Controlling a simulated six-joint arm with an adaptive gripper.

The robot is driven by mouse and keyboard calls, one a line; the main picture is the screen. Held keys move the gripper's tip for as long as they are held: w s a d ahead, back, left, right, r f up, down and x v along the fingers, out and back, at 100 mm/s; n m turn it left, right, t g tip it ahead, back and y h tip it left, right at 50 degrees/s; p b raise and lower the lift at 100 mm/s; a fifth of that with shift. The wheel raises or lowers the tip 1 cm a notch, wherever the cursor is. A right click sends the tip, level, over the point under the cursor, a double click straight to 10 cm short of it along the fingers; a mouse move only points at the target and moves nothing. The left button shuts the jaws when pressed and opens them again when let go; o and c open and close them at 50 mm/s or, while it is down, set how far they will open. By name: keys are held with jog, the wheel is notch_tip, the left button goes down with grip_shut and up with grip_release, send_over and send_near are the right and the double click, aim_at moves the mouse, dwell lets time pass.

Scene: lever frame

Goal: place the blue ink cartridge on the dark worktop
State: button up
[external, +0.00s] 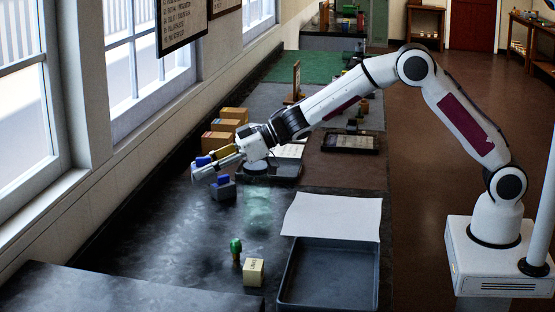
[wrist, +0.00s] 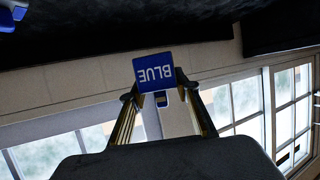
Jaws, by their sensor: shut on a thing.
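The blue ink cartridge (wrist: 153,68), a block with a "BLUE" label, is between my fingertips in the wrist view. In the external view a small blue part of it (external: 203,161) shows at my gripper (external: 201,170). My gripper is shut on it, above the left side of the dark worktop (external: 165,225), near the windows. The wrist view shows my fingertips (wrist: 160,97) on either side of the cartridge's lower edge. The cartridge's underside is hidden.
A blue-topped grey object (external: 223,190) stands close below my gripper. Cardboard boxes (external: 234,114) stand behind it. A green-topped item (external: 236,248), a cream block (external: 254,271) and a dark tray (external: 330,243) are nearer. The worktop's left front is clear.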

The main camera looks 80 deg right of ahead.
jog(key=shift+f, duration=1.1)
jog(key=shift+f, duration=3.15)
jog(key=shift+f, duration=1.85)
jog(key=shift+f, duration=0.1)
jog(key=o, duration=1.1)
jog(key=shift+d, duration=0.1)
